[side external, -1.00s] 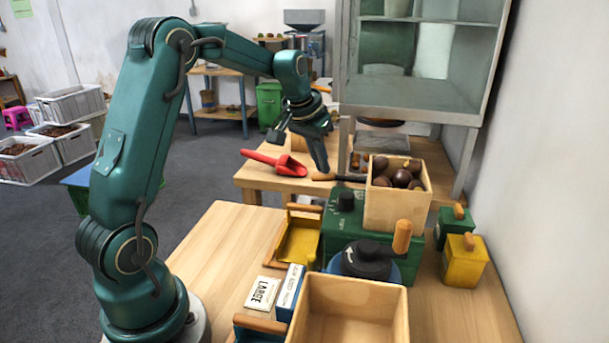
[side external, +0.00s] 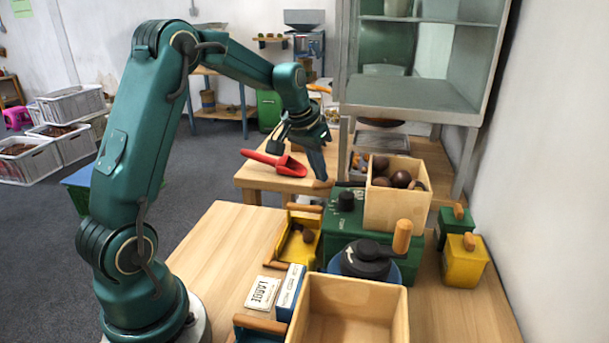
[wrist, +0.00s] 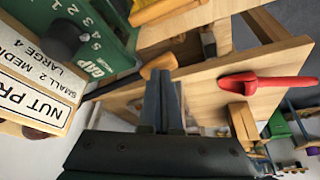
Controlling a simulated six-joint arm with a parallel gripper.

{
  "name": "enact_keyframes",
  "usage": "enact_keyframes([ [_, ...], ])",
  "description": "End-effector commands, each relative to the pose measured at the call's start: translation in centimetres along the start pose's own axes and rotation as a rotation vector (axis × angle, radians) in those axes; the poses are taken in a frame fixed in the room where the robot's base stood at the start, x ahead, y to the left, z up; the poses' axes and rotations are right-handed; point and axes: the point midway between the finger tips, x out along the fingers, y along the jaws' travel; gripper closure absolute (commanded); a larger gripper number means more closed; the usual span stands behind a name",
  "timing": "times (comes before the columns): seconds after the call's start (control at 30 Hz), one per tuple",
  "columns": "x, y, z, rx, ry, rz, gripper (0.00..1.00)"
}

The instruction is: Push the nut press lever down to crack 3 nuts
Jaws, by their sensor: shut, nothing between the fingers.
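The nut press (side external: 352,222) is a green box with a dark knob (side external: 346,200). On top sits a light wooden bin (side external: 395,207) holding dark brown nuts (side external: 401,179). The press lever is a dark bar with an orange-brown wooden handle (wrist: 159,66), seen beside the press label (wrist: 35,95) in the wrist view. My gripper (wrist: 164,80) is shut and empty, its fingertips at the handle; whether they touch it I cannot tell. In the side view my gripper (side external: 318,168) mostly hides the lever. A yellow tray (side external: 296,249) left of the press holds a dark nut (side external: 308,236).
A blue-based crank with an upright wooden handle (side external: 402,237) and an empty wooden box (side external: 350,310) stand in front of the press. A red scoop (side external: 285,163) lies on the back table. Yellow (side external: 464,262) and green boxes stand right. The left tabletop is clear.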

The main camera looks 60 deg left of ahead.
Motion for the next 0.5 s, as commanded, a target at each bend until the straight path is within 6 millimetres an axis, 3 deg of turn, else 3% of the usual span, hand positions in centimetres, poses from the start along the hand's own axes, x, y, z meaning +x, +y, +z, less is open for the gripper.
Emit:
enact_keyframes([
  [0.5,-5.3,0.5,-3.2,0.0,0.009,-0.001,1.0],
])
